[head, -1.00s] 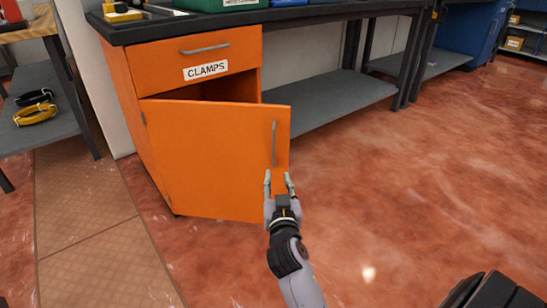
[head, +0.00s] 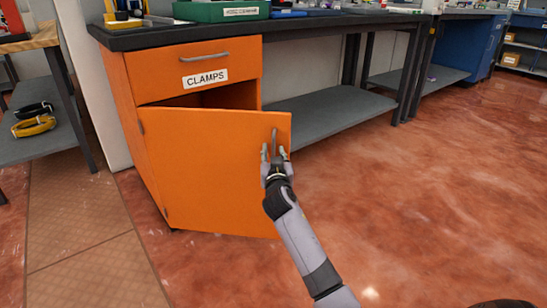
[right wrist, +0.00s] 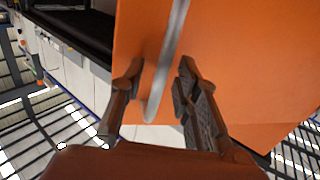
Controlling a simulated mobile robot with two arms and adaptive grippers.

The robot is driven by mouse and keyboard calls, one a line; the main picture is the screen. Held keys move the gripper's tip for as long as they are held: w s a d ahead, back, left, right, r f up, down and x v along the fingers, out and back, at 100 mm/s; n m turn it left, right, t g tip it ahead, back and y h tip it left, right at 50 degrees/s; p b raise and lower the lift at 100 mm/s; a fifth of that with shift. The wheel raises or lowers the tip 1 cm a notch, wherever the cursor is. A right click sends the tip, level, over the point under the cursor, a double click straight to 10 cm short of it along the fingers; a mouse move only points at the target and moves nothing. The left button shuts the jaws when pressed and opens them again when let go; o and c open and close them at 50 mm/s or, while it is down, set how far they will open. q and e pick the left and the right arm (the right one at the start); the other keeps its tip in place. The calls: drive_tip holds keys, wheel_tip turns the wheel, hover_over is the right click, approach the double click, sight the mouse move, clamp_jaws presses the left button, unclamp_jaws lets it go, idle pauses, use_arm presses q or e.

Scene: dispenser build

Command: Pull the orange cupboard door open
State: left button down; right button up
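The orange cupboard door (head: 205,180) stands partly open, hinged on its left side, with a dark gap above its top edge. Its vertical metal handle (head: 275,138) is near the door's right edge. My right gripper (head: 274,153) is at the handle's lower part. In the right wrist view the handle (right wrist: 165,75) runs between the two spread fingers of the gripper (right wrist: 157,88), with space on either side. The gripper looks open and not closed on it. My left gripper is not in view.
Above the door is an orange drawer (head: 190,72) labelled CLAMPS, under a dark workbench top (head: 300,22). A grey lower shelf (head: 335,108) lies to the right. A shelf with black and yellow items (head: 35,145) stands left. The red floor at right is clear.

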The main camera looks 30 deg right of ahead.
drive_tip(key=shift+w+d, duration=0.15)
drive_tip(key=shift+w, duration=0.1)
drive_tip(key=shift+c, duration=0.5)
clamp_jaws()
idle(0.4)
